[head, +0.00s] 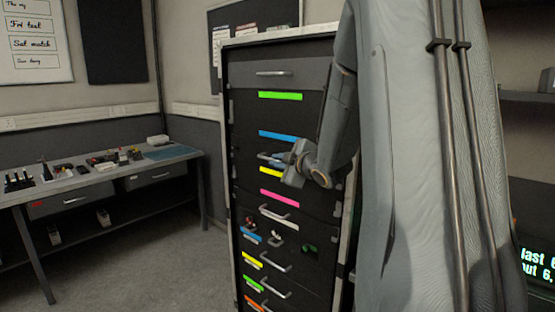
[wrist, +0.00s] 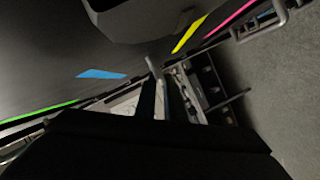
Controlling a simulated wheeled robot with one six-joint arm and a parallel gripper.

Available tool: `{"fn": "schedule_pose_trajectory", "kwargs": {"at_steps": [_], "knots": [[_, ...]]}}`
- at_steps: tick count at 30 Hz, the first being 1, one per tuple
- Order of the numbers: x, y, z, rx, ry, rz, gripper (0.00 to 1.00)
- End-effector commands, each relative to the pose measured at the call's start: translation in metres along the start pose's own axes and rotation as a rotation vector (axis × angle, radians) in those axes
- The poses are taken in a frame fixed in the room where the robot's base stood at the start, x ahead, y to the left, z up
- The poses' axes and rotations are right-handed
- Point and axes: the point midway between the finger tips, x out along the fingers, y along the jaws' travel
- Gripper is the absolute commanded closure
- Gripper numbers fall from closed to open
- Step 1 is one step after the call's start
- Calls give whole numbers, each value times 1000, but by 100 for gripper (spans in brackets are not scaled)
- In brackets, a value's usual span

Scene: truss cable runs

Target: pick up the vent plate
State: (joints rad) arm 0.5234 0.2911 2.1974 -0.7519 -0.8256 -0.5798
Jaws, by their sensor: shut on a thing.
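My gripper (head: 284,163) is at the front of a tall dark drawer cabinet (head: 300,60), level with a drawer handle (head: 268,156) between a blue label and a yellow label. In the wrist view its two dark fingers (wrist: 161,95) close around a thin grey bar, which looks like that handle. I cannot make out a vent plate in either view; the gripper and arm cover part of the cabinet front.
A low open drawer (head: 280,240) holds small parts. Other handles stick out below the gripper. A workbench (head: 100,178) with small items stands at left. Grey floor (head: 180,265) between bench and cabinet is clear. A dark screen with green text (head: 535,265) is at lower right.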

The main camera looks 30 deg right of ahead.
Motion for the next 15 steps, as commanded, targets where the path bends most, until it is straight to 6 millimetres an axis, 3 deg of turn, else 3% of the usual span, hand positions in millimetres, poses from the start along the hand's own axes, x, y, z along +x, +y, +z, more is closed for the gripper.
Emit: {"fn": "schedule_pose_trajectory", "kwargs": {"at_steps": [8, 15], "knots": [[-2, 2, -7, -1, 2, 2, 100], [-11, 4, -32, -3, 7, 2, 100]]}}
